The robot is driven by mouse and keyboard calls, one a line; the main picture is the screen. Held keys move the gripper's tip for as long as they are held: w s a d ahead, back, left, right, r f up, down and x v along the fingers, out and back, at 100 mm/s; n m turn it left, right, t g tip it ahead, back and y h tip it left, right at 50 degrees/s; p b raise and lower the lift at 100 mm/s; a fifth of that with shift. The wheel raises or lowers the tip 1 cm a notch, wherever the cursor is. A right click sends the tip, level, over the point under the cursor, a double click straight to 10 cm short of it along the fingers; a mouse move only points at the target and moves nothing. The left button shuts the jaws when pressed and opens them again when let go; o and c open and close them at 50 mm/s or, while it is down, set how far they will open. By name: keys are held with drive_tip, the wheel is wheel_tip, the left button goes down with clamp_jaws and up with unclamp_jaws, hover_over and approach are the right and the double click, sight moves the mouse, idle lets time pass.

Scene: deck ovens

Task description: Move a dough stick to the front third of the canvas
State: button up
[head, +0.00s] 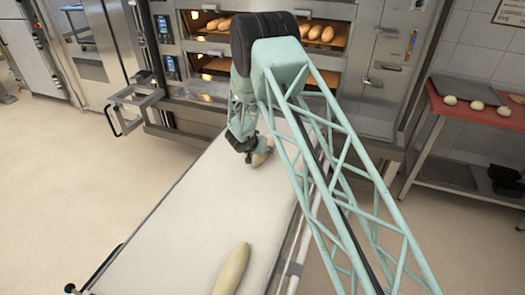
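The long pale canvas (200,205) runs from the oven front toward the bottom of the head view. One dough stick (232,270) lies on its near end, partly cut off by the bottom edge. A second dough stick (263,155) shows at the far end, right beside my gripper (248,150). My gripper is low over the far part of the canvas, pointing down. My arm covers part of that dough stick and the canvas's right side. The fingers are small and dark, so I cannot tell whether they are closed on the dough stick.
The deck ovens (200,60) stand behind the canvas, with baked loaves (320,32) on lit decks. A metal handle frame (135,105) sticks out at the left. A red-topped table (470,110) with dough balls stands at the right. The middle of the canvas is clear.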

sight(256, 158)
drive_tip(key=shift+f, duration=0.15)
drive_tip(key=o, duration=1)
drive_tip(key=shift+r, duration=0.2)
drive_tip(key=shift+p+v, duration=1.1)
drive_tip(key=shift+v, duration=4.9)
drive_tip(key=shift+f, duration=0.1)
